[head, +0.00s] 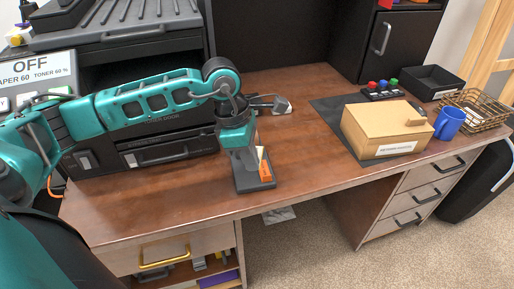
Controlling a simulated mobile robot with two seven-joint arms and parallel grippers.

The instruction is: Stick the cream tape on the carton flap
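The tan carton (378,128) sits on a dark mat on the right half of the desk, with a white label on its front. A small tan piece (414,122) shows on its top near the right edge; I cannot tell if it is a flap part. A dark holder (254,184) stands near the desk's front edge, with a cream piece (262,154) and an orange piece (265,172) on it. The cream piece may be the tape. My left gripper (245,170) points down at the holder, beside the cream piece. Its fingertips are partly hidden and its opening is unclear. My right gripper is out of view.
A blue mug (449,123), a wire basket (478,108) and a black tray (434,82) stand right of the carton. A box with coloured buttons (382,91) is behind it. A printer (150,143) fills the left. Bare desk lies between holder and carton.

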